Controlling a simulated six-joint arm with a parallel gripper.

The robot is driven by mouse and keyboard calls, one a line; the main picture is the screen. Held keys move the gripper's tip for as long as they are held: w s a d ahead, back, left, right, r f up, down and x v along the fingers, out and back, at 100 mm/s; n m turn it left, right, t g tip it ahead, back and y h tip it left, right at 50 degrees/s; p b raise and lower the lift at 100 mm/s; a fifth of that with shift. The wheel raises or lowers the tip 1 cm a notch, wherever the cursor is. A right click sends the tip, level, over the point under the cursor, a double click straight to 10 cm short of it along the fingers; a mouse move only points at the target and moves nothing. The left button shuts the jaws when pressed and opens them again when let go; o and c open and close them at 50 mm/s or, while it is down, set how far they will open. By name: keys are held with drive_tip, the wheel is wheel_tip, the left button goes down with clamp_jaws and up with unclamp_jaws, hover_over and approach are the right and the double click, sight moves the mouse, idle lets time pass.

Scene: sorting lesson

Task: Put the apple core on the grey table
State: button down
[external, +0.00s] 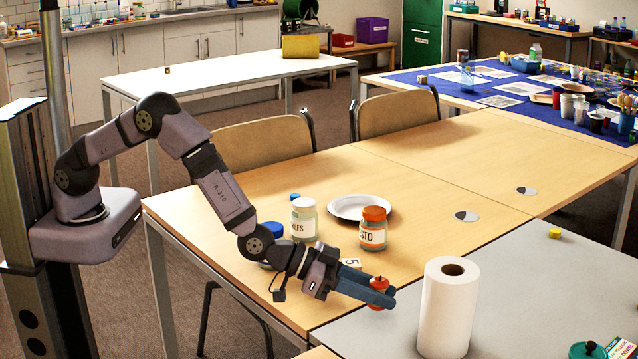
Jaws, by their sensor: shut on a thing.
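My gripper (381,292) is shut on a small red thing with a dark tip, which looks like the apple core (378,282). The fingers cover part of it. In the picture it overlaps the seam between the wooden table (440,160) and the grey table (540,285). I cannot tell its exact height, or whether it touches a surface.
A white paper roll (447,310) stands upright on the grey table, just right of my gripper. Jars with a white lid (303,220) and an orange lid (373,230), and a white plate (360,207), are behind. A yellow piece (555,233) lies on the grey table.

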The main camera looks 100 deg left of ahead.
sight(378, 308)
drive_tip(key=shift+f, duration=1.8)
drive_tip(key=shift+f, duration=0.15)
drive_tip(key=c, duration=1.5)
unclamp_jaws()
drive_tip(key=shift+o, duration=0.2)
drive_tip(key=shift+r, duration=0.25)
drive_tip(key=v, duration=1.2)
drive_tip(key=shift+f, duration=0.1)
